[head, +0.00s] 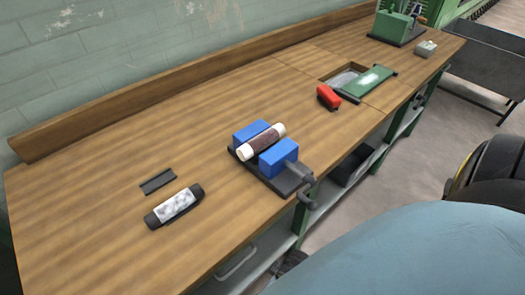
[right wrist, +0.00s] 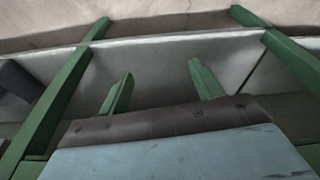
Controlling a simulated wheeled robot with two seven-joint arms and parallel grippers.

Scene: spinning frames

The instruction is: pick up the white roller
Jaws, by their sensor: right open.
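A roller with white ends and a brownish middle (head: 251,149) lies across the blue-jawed vise (head: 277,158) on the wooden bench. A second roller, with a whitish mottled middle and dark ends (head: 174,207), lies on the bench to the left, nearer the front edge. I cannot tell for certain which one is called white. My right gripper (right wrist: 161,72) shows in the right wrist view with its two green fingers apart and nothing between them. No roller shows in that view. My left gripper is not in view.
A small dark strip (head: 158,181) lies behind the left roller. A red object (head: 328,97), a green plate (head: 370,80) and a green machine (head: 393,25) stand farther along the bench (head: 90,250). The vise handle (head: 306,198) juts past the front edge. Bare bench lies between roller and vise.

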